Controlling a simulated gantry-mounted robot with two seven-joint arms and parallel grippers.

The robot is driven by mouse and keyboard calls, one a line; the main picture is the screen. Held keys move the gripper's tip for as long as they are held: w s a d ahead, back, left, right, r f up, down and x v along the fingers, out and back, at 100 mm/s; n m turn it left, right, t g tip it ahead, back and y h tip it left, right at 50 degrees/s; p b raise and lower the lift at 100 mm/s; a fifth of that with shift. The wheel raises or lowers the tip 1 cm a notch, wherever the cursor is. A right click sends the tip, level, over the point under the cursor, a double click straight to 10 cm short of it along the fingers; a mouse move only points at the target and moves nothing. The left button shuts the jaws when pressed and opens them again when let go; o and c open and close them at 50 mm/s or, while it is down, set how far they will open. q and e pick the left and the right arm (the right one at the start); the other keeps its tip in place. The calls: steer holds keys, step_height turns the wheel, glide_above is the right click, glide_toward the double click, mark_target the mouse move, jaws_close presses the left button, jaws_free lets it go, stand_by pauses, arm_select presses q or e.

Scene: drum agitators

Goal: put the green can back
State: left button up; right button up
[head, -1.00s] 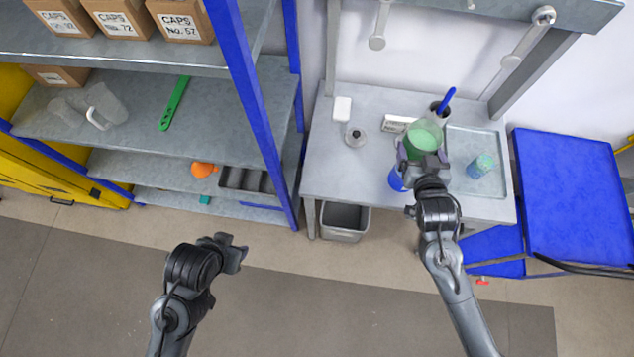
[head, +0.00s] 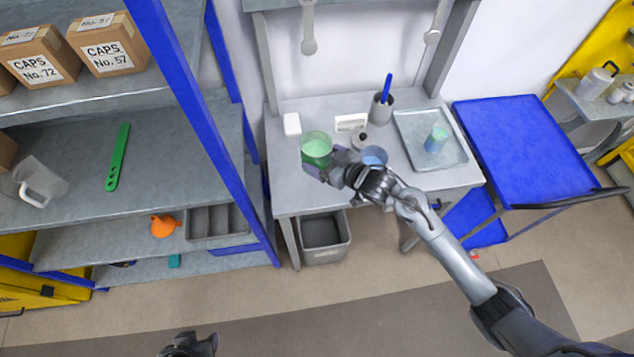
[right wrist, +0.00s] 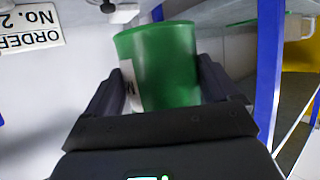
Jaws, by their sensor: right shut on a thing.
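The green can (head: 316,145) is in my right gripper (head: 328,167), above the left part of the grey workbench (head: 290,190). In the right wrist view the can (right wrist: 168,68) stands between the two fingers (right wrist: 165,88), which press on its sides; part of a white label shows on it. In the head view its top looks light green. My left gripper (head: 190,345) is at the bottom edge of the head view, low over the floor and mostly cut off; its fingers cannot be made out.
On the bench are a blue can (head: 374,156), a dark cup with a blue handle (head: 382,105), an order sign (head: 351,123), a white block (head: 292,124) and a tray (head: 405,125) holding a blue-green jar (head: 436,139). A blue-posted shelf (head: 185,110) stands left, a blue cart (head: 520,150) right.

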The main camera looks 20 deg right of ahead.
step_height(320, 180, down, 5)
steer(key=shift+f+b, duration=0.3)
steer(key=shift+f, duration=1.95)
steer(key=shift+f, duration=0.2)
steer(key=o, duration=1.1)
steer(key=shift+f, duration=0.1)
steer(key=shift+o, duration=0.2)
